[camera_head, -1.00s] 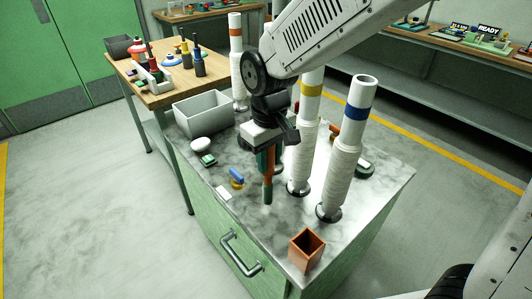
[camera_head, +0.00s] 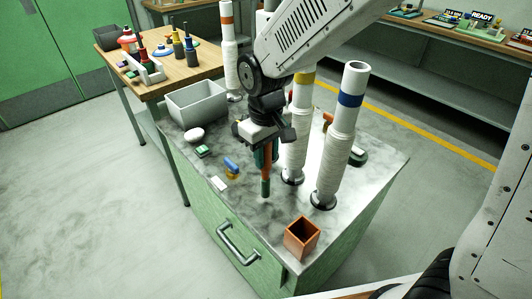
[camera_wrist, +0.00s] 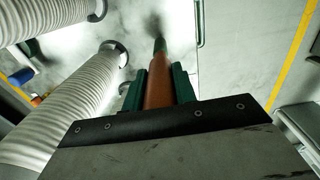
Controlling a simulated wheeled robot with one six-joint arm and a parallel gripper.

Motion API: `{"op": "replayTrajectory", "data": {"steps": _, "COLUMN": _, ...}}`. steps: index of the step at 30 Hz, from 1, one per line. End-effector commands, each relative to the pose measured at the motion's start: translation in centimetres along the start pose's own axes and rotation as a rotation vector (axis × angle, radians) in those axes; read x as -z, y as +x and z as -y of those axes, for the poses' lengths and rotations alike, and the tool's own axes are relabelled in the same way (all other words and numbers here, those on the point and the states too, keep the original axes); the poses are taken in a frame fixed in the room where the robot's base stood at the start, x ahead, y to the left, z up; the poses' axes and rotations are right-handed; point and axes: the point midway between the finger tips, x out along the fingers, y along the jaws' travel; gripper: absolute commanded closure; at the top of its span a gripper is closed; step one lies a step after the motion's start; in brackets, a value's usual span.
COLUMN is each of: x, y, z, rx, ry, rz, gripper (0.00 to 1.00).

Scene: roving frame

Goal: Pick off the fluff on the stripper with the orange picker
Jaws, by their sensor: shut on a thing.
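The orange picker (camera_head: 266,172) is held upright in my gripper (camera_head: 265,150), its dark green tip pointing down above the marble top. In the wrist view the picker (camera_wrist: 158,88) sits between the green fingers, its tip (camera_wrist: 160,46) away from me. Pale wound rolls stand on the top: one with a yellow band (camera_head: 298,135), one with a blue band (camera_head: 337,148), and one with an orange band (camera_head: 230,60) further back. The picker is just left of the yellow-banded roll, apparently apart from it. I cannot tell which thing is the stripper, and no fluff is clear.
An open orange-brown box (camera_head: 302,240) stands at the front corner. A grey bin (camera_head: 198,103), a white rounded thing (camera_head: 194,135) and a small blue thing (camera_head: 231,163) lie left. A green-and-white thing (camera_head: 358,156) is behind the blue-banded roll. A wooden table (camera_head: 150,92) stands behind left.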

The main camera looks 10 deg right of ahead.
Motion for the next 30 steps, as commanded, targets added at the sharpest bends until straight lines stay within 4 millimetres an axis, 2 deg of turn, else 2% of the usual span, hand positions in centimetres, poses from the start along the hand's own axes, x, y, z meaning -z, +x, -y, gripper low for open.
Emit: {"op": "replayTrajectory", "data": {"steps": 30, "x": 0.0, "y": 2.0, "z": 0.0, "rx": 0.0, "ry": 0.0, "rz": 0.0, "gripper": 1.0}}
